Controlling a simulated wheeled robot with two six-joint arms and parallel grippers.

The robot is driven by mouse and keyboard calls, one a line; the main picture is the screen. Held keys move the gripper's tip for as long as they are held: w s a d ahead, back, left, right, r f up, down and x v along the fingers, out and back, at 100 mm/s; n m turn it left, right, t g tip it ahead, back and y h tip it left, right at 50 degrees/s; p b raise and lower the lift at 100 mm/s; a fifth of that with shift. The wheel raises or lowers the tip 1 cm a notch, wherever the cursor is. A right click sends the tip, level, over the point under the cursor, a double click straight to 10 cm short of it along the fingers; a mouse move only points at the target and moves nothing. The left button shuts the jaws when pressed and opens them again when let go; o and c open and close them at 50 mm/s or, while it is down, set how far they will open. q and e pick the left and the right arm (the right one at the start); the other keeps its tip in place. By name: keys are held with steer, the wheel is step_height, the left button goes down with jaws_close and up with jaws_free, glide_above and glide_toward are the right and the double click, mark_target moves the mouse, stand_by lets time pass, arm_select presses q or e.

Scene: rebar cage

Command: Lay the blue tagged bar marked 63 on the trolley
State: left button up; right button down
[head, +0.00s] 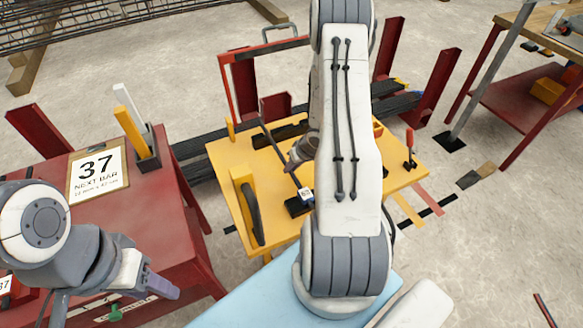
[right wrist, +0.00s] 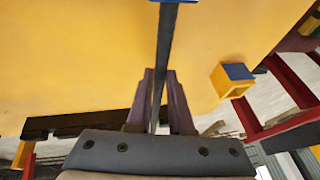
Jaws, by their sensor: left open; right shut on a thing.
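A dark, slim bar (head: 272,140) is held slanted over a yellow-topped stand (head: 398,181), which may be the trolley. My right gripper (head: 303,150), partly hidden by my arm, is shut on the bar. In the right wrist view the bar (right wrist: 164,35) runs between the fingers of the right gripper (right wrist: 159,78), with a bit of blue at its far end. A small white tag (head: 307,193) shows near the bar's lower end; its number is unreadable. Whether the bar touches the top is unclear. My left gripper (head: 150,285) is open and empty at the red table.
A red table (head: 150,218) at left carries a sign (head: 97,172) reading 37 NEXT BAR and a holder with a yellow and a white upright piece. Dark bars (head: 195,148) lie behind, among red posts. A red-framed bench (head: 535,100) stands at right.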

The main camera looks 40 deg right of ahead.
steer(key=shift+f, duration=0.15)
steer(key=c, duration=0.8)
jaws_free()
steer(key=shift+r, duration=0.45)
steer(key=p+v, duration=0.5)
steer(key=v, duration=0.6)
steer(key=shift+s+r, duration=0.2)
steer(key=shift+s, duration=0.05)
steer(key=shift+w, duration=0.1)
